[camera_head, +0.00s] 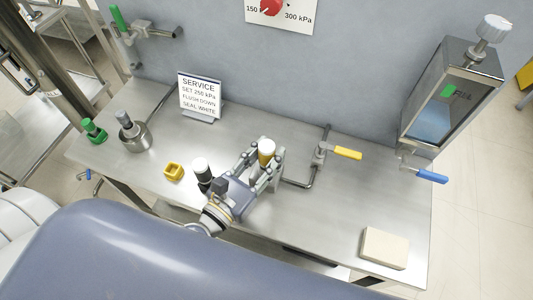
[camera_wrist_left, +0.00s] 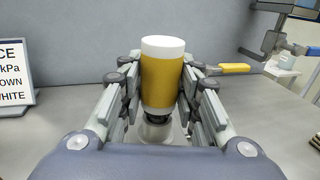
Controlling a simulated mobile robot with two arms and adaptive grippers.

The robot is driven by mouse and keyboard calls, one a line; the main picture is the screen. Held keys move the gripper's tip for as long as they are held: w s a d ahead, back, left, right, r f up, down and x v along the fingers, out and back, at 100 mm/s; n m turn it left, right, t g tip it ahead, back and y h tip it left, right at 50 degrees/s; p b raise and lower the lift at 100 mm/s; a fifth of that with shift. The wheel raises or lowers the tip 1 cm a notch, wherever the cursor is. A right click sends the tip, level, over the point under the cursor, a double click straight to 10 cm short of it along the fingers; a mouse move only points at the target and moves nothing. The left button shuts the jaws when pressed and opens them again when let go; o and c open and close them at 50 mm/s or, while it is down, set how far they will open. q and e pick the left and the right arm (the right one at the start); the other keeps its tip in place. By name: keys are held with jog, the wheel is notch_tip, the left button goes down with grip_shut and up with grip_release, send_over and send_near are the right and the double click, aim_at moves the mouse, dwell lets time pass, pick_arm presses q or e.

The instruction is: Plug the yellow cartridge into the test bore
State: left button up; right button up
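The yellow cartridge (camera_head: 266,153) has a white top and a dark lower tip. In the left wrist view the cartridge (camera_wrist_left: 162,85) stands upright between the finger pads. My left gripper (camera_wrist_left: 162,88) is shut on it, with a pad against each side. In the head view the left gripper (camera_head: 264,162) is over the middle of the bench. A round metal fitting (camera_wrist_left: 156,131), which looks like the test bore, is directly below the cartridge's dark tip. Whether the tip has entered it I cannot tell. My right gripper is not in view.
A black cylinder with a white top (camera_head: 202,170) stands just left of the gripper. A small yellow square piece (camera_head: 173,172) lies farther left. A yellow-handled valve (camera_head: 346,153) and pipe stand to the right. A beige block (camera_head: 385,247) lies front right; the bench between is clear.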

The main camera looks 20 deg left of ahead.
pick_arm(q)
jog(key=shift+o, duration=1.2)
jog(key=shift+s+a+f, duration=0.15)
jog(key=shift+s+a, duration=0.05)
jog(key=shift+s, duration=0.45)
jog(key=v, duration=1)
jog(key=shift+s, duration=0.3)
jog(key=shift+s+a, duration=0.1)
jog(key=shift+a, duration=0.05)
